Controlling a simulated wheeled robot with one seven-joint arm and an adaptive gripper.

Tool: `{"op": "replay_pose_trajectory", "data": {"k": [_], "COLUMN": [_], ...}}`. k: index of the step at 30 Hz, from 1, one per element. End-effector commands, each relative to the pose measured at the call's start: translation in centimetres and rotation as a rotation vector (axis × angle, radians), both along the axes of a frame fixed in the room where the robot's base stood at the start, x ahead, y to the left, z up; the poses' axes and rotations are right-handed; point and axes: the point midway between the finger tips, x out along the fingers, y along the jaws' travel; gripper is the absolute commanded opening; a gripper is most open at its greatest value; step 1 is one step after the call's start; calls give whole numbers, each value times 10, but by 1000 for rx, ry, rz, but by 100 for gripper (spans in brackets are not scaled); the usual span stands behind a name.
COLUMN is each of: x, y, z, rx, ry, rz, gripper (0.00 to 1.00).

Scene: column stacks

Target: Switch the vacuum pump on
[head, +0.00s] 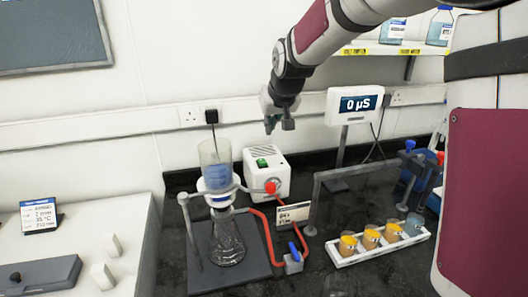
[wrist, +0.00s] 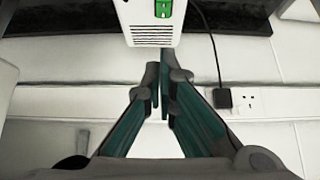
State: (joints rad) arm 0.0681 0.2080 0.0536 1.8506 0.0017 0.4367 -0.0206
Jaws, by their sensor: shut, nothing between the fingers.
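The vacuum pump (head: 267,172) is a white box on the dark bench against the wall, with a green switch (head: 262,162) on its top and a red knob on its front. In the wrist view the pump (wrist: 150,25) is at the top, its green switch (wrist: 164,10) cut by the frame edge. My gripper (head: 271,128) is above the pump, a little apart from it. In the wrist view my gripper (wrist: 158,70) is shut with nothing between its fingers, and its tips point towards the pump's vented side. The switch position is too small to tell.
Left of the pump, a clamped blue column (head: 216,165) stands over a flask (head: 227,240), with red tubing leading to the pump. A conductivity meter (head: 355,105) stands to the right. A white rack (head: 345,258) with several orange-filled beakers is at front right.

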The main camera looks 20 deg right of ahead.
Motion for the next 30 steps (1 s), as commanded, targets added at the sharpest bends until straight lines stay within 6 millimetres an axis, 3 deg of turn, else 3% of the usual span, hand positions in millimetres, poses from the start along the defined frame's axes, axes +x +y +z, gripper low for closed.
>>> {"op": "replay_pose_trajectory", "data": {"k": [8, 21, 30], "x": [11, 61, 54], "y": [0, 0, 0], "z": [-18, -84, -116], "rx": [0, 0, 0], "ry": [5, 4, 2], "rz": [0, 0, 0], "gripper": [0, 0, 0]}}
